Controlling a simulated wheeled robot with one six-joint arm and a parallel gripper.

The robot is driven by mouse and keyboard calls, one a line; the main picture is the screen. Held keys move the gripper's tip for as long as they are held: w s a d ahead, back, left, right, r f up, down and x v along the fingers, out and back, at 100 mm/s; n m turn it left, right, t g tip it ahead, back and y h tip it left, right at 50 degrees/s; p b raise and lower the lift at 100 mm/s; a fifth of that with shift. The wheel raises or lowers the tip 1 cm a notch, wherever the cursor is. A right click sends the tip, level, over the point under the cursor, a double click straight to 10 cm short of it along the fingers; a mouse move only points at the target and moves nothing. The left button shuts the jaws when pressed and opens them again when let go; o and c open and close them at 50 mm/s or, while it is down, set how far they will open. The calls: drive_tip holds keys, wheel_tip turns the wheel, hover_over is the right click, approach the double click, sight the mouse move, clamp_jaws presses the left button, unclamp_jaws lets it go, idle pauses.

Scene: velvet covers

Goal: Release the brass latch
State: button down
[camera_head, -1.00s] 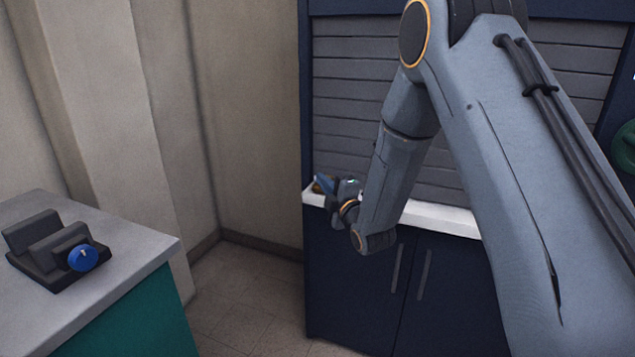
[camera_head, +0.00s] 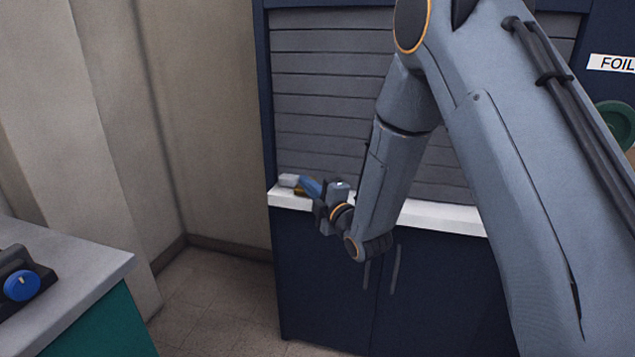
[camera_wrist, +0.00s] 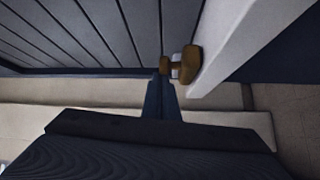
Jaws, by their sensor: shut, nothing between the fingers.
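The brass latch (camera_wrist: 188,64) shows in the wrist view as a brown knob-like piece on a pale mount, beside the slatted shutter (camera_wrist: 90,35) and the white ledge (camera_wrist: 222,40). My gripper (camera_wrist: 163,80) is shut, with its fingertips just left of the latch; I cannot tell whether they touch it. In the head view the latch (camera_head: 300,191) is a small brass patch near the left end of the ledge (camera_head: 440,216), partly hidden by my gripper (camera_head: 309,186). A small grey block (camera_head: 288,181) sits beside it. The shutter (camera_head: 330,100) is down to the ledge.
A dark blue cabinet (camera_head: 325,280) with two vertical handles is below the ledge. A counter (camera_head: 80,265) at left bears a dark device with a blue knob (camera_head: 21,286). A FOIL label (camera_head: 612,63) and a green round thing (camera_head: 616,122) are at right. Floor is clear between.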

drive_tip(key=shift+d, duration=0.1)
drive_tip(key=s+a, duration=0.1)
drive_tip(key=a, duration=0.3)
drive_tip(key=v, duration=1)
drive_tip(key=shift+r, duration=0.3)
